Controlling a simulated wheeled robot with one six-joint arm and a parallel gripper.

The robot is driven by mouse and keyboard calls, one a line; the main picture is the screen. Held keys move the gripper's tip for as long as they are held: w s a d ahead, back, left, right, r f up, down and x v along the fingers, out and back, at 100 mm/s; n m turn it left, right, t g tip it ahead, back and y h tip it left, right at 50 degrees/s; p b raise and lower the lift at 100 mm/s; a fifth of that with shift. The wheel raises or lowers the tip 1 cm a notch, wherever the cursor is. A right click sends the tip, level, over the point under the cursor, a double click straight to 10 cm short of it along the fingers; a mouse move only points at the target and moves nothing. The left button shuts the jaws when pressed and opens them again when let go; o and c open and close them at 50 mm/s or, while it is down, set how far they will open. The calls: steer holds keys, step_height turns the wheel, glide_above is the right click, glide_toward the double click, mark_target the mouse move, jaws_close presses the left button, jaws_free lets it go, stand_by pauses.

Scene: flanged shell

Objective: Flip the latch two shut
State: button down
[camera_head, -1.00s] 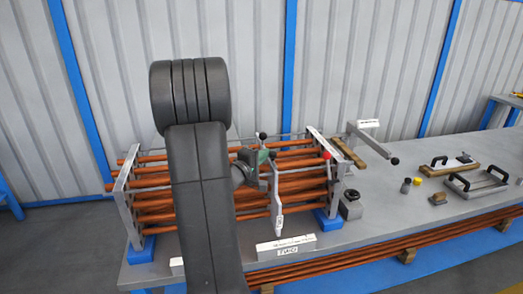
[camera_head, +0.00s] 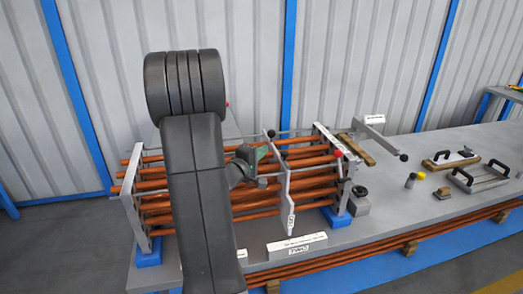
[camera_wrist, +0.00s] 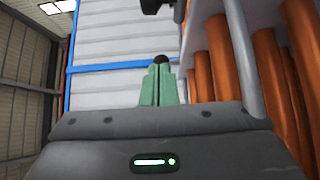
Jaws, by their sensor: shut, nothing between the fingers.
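A rack of copper-coloured rods (camera_head: 190,206) stands on the bench between grey end plates, with a pale middle plate (camera_head: 287,197). A black knob (camera_head: 271,133) shows at the top of the middle plate. A white sign (camera_head: 297,243) in front seems to read "TWO"; I cannot tell for sure which part is latch two. My gripper (camera_head: 262,153) has green fingers and is beside the middle plate, partly hidden by my arm. In the wrist view my gripper (camera_wrist: 156,85) is shut and empty, with a black ball (camera_wrist: 160,60) just beyond its fingertips; contact cannot be told.
A red knob (camera_head: 337,153) is at the right end plate. A bar with a black knob (camera_head: 403,157) sticks out beyond it. Handled plates (camera_head: 480,180) and small yellow (camera_head: 421,176) and dark pieces lie to the right. In the wrist view, rods (camera_wrist: 225,60) stand close on the right.

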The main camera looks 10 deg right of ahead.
steer(key=v, duration=0.8)
steer(key=shift+s+d+r+b, duration=0.2)
steer(key=shift+s+b, duration=0.2)
